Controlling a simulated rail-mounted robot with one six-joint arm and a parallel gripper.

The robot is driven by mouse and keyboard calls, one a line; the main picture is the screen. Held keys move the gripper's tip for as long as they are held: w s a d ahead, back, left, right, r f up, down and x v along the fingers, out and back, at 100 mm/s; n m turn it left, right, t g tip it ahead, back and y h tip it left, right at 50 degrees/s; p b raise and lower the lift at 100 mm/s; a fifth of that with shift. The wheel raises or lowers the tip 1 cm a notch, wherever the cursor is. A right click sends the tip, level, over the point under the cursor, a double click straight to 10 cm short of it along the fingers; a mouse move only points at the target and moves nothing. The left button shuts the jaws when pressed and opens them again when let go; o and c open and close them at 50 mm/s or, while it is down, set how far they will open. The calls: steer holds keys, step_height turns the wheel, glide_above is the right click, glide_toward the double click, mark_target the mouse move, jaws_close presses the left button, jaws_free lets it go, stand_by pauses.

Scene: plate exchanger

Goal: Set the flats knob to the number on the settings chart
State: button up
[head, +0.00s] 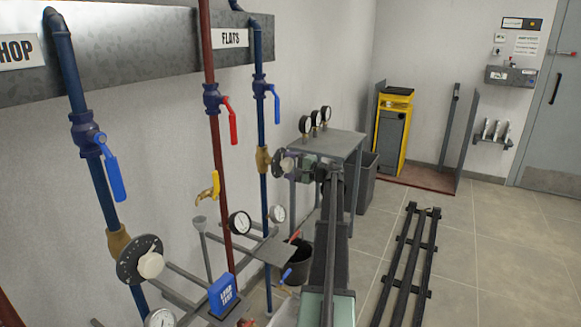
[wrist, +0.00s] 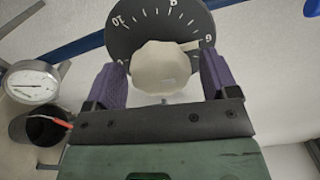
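The flats knob is pale and many-sided, on a dark round dial. In the wrist view the knob (wrist: 165,68) sits in the middle, with a pale pointer toward its upper right near the 6. The dial (wrist: 140,28) shows 10, 8 and 6; its lower part is hidden. My gripper (wrist: 163,80) has one purple finger on each side of the knob, with a thin gap at the left, so it looks open around it. In the head view the dial (head: 279,162) is on the right blue pipe under the FLATS sign (head: 234,38), with my gripper (head: 294,167) in front.
A second knob (head: 151,265) stands on the left blue pipe, below a blue lever valve (head: 112,175). Gauges (head: 240,222) and a table (head: 330,145) with several gauges stand near my arm. White papers (head: 527,45) hang on the far wall, too small to read.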

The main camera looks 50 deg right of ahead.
steer(key=s+d, duration=0.1)
steer(key=s, duration=0.9)
steer(key=shift+s+d, duration=0.2)
steer(key=shift+s, duration=0.15)
